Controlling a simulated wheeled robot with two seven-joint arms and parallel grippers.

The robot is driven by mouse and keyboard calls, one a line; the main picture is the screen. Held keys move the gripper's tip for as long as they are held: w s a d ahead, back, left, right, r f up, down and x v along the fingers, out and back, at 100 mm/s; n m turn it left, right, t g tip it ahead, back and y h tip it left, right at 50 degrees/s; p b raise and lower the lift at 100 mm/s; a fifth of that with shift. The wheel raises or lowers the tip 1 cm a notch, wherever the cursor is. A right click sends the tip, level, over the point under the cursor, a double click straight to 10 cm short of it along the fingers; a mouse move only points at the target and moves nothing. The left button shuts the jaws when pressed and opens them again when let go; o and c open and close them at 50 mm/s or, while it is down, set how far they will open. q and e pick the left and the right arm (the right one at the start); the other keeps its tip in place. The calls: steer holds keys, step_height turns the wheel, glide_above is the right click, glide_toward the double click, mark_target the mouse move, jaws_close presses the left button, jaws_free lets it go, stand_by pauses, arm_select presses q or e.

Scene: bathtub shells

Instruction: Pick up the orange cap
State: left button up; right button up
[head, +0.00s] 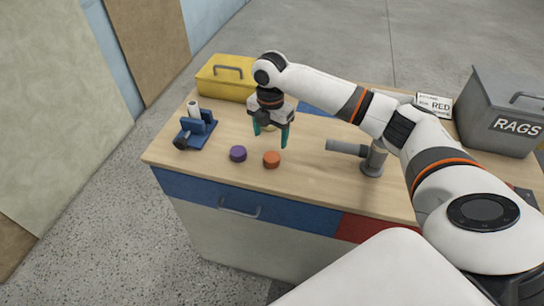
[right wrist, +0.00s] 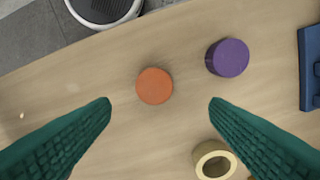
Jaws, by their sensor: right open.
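The orange cap (head: 271,159) is a small round disc lying on the wooden bench top (head: 310,178) near its front edge. In the right wrist view the orange cap (right wrist: 154,86) lies between and beyond the two green fingertips, untouched. My right gripper (head: 270,141) is open and empty above the bench, just behind the cap; its fingers also show in the right wrist view (right wrist: 160,101). My left gripper is not in view.
A purple cap (head: 238,153) lies just left of the orange one. A tape roll (right wrist: 215,160) lies nearby. A blue vise (head: 197,132), yellow toolbox (head: 226,80), grey pipe piece (head: 372,158) and grey RAGS bin (head: 497,118) stand around the bench.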

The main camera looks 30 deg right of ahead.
mark_target(272, 156)
step_height(272, 156, down, 2)
steer(key=shift+f, duration=0.1)
steer(key=shift+s+f+p, duration=0.15)
steer(key=shift+f+p, duration=0.3)
steer(key=shift+f, duration=0.05)
steer(key=f, duration=0.1)
steer(key=f+p, duration=0.1)
steer(key=f, duration=0.1)
steer(key=shift+s+f, duration=0.3)
steer(key=shift+d+f, duration=0.1)
steer(key=shift+f, duration=0.35)
steer(key=c, duration=1)
